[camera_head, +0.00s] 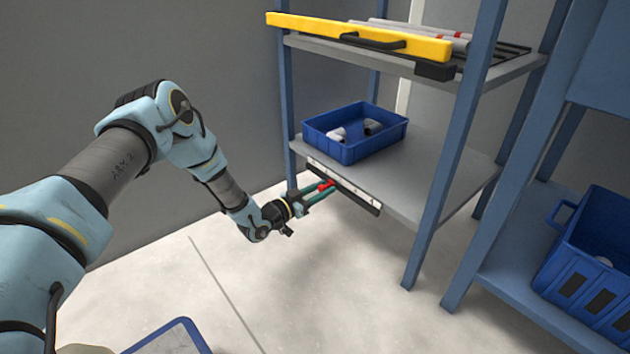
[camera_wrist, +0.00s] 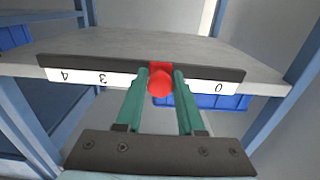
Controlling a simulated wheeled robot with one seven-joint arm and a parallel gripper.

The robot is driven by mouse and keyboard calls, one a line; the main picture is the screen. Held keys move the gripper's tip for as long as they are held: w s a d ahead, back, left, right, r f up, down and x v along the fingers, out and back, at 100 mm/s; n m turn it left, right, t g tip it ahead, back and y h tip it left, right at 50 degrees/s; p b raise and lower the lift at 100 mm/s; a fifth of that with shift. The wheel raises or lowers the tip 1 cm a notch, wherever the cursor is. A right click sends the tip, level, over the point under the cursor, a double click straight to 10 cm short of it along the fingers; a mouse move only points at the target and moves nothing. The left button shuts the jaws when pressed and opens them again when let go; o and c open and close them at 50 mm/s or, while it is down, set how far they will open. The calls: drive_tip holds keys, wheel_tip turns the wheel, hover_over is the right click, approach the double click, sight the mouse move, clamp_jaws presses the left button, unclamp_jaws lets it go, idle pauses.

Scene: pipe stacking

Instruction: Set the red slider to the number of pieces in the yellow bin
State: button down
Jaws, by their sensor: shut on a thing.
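The red slider (camera_wrist: 160,80) sits on a dark rail with a white number strip (camera_wrist: 85,76) along the shelf's front edge. In the wrist view the strip reads 4, 3 and 0 upside down. The slider is between 3 and 0, and the marks near it are hidden by my fingers. My gripper (camera_wrist: 160,84) has its two green fingers shut on the slider from both sides. It also shows at the rail in the head view (camera_head: 324,188). I see no clearly yellow bin; a yellow-fronted tray (camera_head: 350,34) with a few grey-white pipes is on the upper shelf.
A blue bin (camera_head: 345,152) with a few white pipe pieces stands on the shelf above the rail. Another blue bin (camera_head: 590,275) is on the right rack. Blue posts (camera_head: 455,150) flank the shelf. The floor in front is mostly clear.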

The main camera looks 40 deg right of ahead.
sight(352, 198)
drive_tip(key=s, duration=0.2)
drive_tip(key=s+p, duration=0.1)
drive_tip(key=s, duration=0.2)
drive_tip(key=s+p, duration=0.1)
drive_tip(key=s, duration=0.2)
drive_tip(key=shift+s+a+f, duration=0.1)
drive_tip(key=shift+s+a, duration=0.15)
drive_tip(key=shift+a, duration=0.05)
drive_tip(key=c, duration=0.6)
unclamp_jaws()
drive_tip(key=a+p, duration=0.1)
drive_tip(key=a, duration=0.2)
drive_tip(key=a+p, duration=0.1)
drive_tip(key=a, duration=0.3)
drive_tip(key=a+p, duration=0.2)
drive_tip(key=a, duration=0.1)
drive_tip(key=shift+w+a, duration=0.3)
drive_tip(key=shift+a, duration=0.05)
drive_tip(key=shift+w, duration=0.1)
